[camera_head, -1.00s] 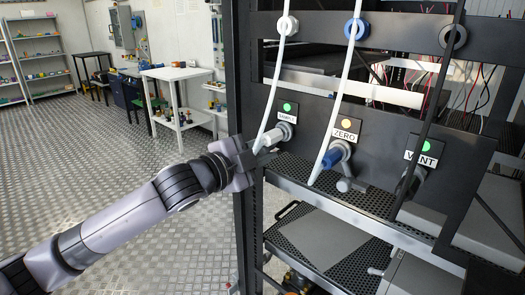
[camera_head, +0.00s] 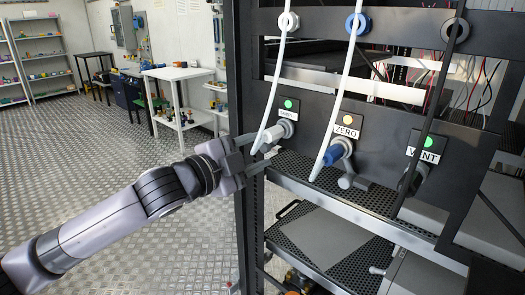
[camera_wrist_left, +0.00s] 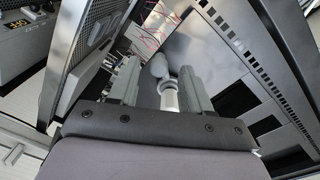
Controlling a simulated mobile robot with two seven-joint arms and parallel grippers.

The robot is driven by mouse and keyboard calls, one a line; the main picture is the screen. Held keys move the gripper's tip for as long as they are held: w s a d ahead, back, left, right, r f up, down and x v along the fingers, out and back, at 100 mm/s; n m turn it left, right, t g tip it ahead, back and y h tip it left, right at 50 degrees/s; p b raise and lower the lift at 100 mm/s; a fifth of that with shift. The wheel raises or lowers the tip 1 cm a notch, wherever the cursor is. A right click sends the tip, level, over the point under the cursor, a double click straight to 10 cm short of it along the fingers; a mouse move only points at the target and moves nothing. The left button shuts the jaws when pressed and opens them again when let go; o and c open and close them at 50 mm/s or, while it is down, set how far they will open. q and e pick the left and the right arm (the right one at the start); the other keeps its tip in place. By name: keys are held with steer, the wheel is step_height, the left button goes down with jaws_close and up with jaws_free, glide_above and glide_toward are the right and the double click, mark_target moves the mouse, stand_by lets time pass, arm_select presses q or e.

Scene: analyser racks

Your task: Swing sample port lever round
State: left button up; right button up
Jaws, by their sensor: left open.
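The sample port (camera_head: 280,129) is a grey valve on the dark panel, under the SAMPLE label and a green light. Its grey lever (camera_head: 268,147) points down and to the left. My left gripper (camera_head: 256,152) is open just left of the port, its fingers towards the lever's end. In the left wrist view the two fingers (camera_wrist_left: 158,84) stand apart, with a pale grey cylindrical part (camera_wrist_left: 169,96) between them, not visibly gripped. Whether either finger touches it I cannot tell. My right gripper is not in view.
The ZERO port (camera_head: 338,152) with a blue collar and the VENT port (camera_head: 415,177) sit to the right. White tubes (camera_head: 340,90) and a black tube (camera_head: 436,100) hang before the panel. A perforated shelf (camera_head: 340,200) lies below. The floor left of the rack is open.

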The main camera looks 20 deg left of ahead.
arm_select(q)
steer(key=v, duration=0.4)
steer(key=shift+b, duration=0.4)
steer(key=shift+d, duration=0.1)
steer(key=s+d+f+n+g+y, duration=0.15)
steer(key=f+n, duration=0.25)
steer(key=f, duration=0.7)
steer(key=s+d+f+n+g, duration=0.1)
steer(key=s+f+n, duration=0.15)
steer(key=f, duration=0.85)
steer(key=s+f+n+g+y, duration=0.2)
steer(key=s+f+n, duration=0.5)
steer(key=s+f, duration=0.9)
step_height(320, 180, down, 3)
steer(key=shift+s+d+f+n+g+y, duration=0.2)
steer(key=shift+s+n+g+y, duration=0.15)
steer(key=shift+g, duration=0.4)
